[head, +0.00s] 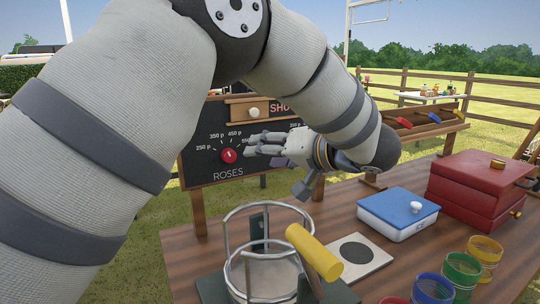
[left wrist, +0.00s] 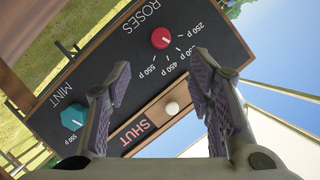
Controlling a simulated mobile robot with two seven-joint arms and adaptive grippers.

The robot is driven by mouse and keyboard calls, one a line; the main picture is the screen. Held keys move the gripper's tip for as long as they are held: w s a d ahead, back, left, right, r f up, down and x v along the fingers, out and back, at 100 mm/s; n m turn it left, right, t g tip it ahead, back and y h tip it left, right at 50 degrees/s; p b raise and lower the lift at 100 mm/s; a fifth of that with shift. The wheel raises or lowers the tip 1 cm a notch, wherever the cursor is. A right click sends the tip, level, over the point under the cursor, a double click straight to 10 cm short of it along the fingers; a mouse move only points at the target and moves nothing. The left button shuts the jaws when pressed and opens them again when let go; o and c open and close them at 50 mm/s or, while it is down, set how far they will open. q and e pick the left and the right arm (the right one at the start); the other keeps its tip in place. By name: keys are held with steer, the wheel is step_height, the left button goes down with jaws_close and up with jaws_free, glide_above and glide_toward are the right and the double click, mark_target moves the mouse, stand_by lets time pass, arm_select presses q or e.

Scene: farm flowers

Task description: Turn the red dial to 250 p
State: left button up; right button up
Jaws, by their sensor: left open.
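The red dial (head: 229,156) is on a black board (head: 205,172) above the word ROSES. Its price marks fan around its top, with 250 p at the far left. In the left wrist view the red dial (left wrist: 162,38) shows a small white pointer mark; I cannot tell exactly which price it faces. My left gripper (head: 251,143) is open and empty, to the right of the dial in the head view and apart from it. In the left wrist view its two fingers (left wrist: 160,70) are spread, with the dial beyond them. My right gripper is not in view.
A wooden slide with a white knob (left wrist: 171,108) is on the board beside the word SHUT. A teal dial (left wrist: 73,119) is by MINT. On the table are a wire holder (head: 262,262), a yellow cylinder (head: 314,252), a blue-lidded box (head: 398,208) and red boxes (head: 475,185).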

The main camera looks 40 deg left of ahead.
mark_target(231, 156)
arm_select(q)
steer(key=x, duration=1.2)
steer(key=shift+a, duration=0.2)
steer(key=shift+c, duration=0.3)
steer(key=shift+r, duration=0.1)
jaws_close()
